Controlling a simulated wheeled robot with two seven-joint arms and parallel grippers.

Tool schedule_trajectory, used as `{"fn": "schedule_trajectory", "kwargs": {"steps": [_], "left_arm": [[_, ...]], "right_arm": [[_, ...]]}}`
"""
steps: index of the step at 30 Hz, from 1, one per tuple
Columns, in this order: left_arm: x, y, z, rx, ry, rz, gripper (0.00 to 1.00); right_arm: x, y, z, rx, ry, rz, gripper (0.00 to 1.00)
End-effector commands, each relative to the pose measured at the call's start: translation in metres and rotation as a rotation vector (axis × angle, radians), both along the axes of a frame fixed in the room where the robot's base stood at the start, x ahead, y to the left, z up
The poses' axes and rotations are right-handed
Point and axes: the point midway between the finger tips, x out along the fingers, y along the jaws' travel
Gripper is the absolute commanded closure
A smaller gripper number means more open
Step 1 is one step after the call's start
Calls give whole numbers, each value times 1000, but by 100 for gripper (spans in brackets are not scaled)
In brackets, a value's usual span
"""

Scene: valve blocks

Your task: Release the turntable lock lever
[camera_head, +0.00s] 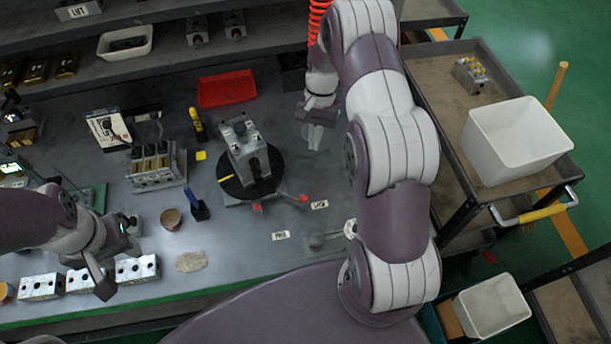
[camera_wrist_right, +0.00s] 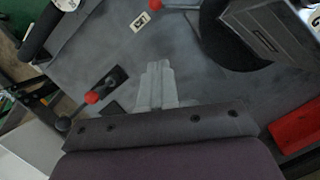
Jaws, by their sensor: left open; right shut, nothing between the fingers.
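A black round turntable (camera_head: 235,187) carries a grey valve block (camera_head: 245,150). A grey lever with a red ball knob (camera_head: 303,198) sticks out at its front right, beside a small white label (camera_head: 319,204). In the right wrist view, this red knob (camera_wrist_right: 155,4) is at the top edge, the label (camera_wrist_right: 140,21) beside it, and the turntable (camera_wrist_right: 228,45) is at right. My right gripper (camera_head: 315,136) is shut and empty, behind and apart from the knob; its fingers (camera_wrist_right: 157,80) point toward the knob. My left gripper (camera_head: 118,252) is open and empty at the left front.
A second white label (camera_head: 281,235) lies in front of the turntable. A red tray (camera_head: 227,88) stands behind it. Another red knob (camera_wrist_right: 91,97) on a black plate shows in the wrist view. Valve blocks (camera_head: 138,268) line the left front. A cart with a white bin (camera_head: 515,140) stands right.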

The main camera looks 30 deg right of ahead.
Motion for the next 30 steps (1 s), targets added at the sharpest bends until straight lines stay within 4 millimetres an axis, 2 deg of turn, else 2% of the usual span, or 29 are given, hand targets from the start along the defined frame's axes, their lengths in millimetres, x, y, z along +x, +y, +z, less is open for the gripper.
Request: {"fn": "schedule_trajectory", "kwargs": {"steps": [4, 8, 19, 24, 30], "left_arm": [[0, 0, 2, 0, 0, 0, 57], [0, 0, 9, 0, 0, 0, 57], [0, 0, 32, 0, 0, 0, 57], [0, 0, 49, 0, -1, 0, 57], [0, 0, 53, 0, 0, 0, 57]], "right_arm": [[-1, 1, -4, 1, 1, 1, 100], [-6, 5, -19, 1, 4, 1, 100], [-23, 21, -95, 0, 3, 2, 100], [-42, 38, -97, 0, 1, 2, 100], [-50, 46, -103, -1, 0, 2, 100]]}}
